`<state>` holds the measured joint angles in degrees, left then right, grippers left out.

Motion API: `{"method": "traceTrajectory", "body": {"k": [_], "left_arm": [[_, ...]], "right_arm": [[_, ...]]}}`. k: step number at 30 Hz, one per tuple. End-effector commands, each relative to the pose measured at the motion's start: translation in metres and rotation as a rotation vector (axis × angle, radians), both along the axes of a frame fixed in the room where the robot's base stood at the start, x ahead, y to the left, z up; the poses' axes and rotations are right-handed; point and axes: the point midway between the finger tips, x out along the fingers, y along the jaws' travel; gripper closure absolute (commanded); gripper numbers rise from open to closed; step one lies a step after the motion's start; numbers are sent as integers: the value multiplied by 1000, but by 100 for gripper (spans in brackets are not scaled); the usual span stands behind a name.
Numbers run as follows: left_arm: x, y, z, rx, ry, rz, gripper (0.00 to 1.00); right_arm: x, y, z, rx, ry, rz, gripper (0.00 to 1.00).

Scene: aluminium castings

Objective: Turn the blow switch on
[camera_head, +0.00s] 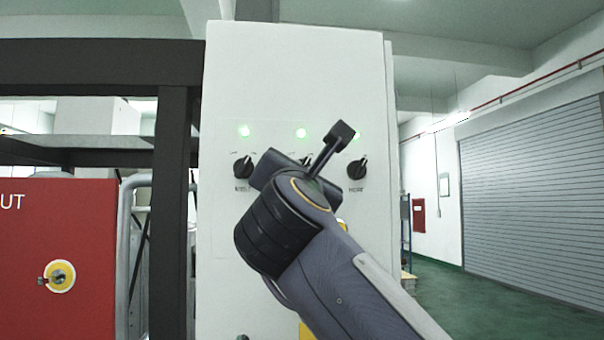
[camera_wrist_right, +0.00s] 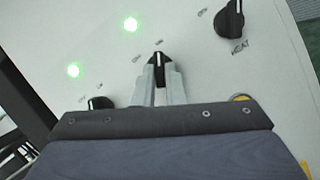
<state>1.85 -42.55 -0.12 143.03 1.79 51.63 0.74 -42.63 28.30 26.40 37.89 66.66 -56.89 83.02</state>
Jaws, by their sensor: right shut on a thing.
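A white control panel (camera_head: 290,75) carries three black rotary knobs in a row. My right gripper (camera_wrist_right: 161,80) is shut on the middle knob (camera_wrist_right: 160,60), one finger on each side of it. In the head view the middle knob (camera_head: 306,161) is mostly hidden behind my right wrist, and its name label is hidden, so I cannot read which switch it is. The left knob (camera_head: 243,168) and the right knob (camera_head: 357,168), labelled HEAT, stand free. Green lights glow above the left knob (camera_head: 245,131) and the middle knob (camera_head: 301,133). My left gripper is out of view.
A dark frame post (camera_head: 172,220) stands just left of the panel. A red cabinet (camera_head: 60,240) is at the far left. Open green floor (camera_head: 450,300) and a roller shutter (camera_head: 530,190) lie to the right.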

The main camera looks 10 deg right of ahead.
Motion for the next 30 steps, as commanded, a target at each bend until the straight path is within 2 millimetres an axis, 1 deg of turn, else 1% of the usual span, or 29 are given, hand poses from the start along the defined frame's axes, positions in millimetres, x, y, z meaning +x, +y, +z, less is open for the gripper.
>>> {"method": "traceTrajectory", "body": {"k": [15,16,20,21,30], "left_arm": [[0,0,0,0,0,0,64],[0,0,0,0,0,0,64],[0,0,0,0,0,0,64],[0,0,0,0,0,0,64],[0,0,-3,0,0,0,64]], "right_arm": [[0,-1,2,20,-3,0,100],[0,-1,2,19,-3,0,88],[0,-1,1,19,-3,0,70],[0,-1,1,19,-2,0,68],[-3,1,-1,19,-1,1,68]]}}
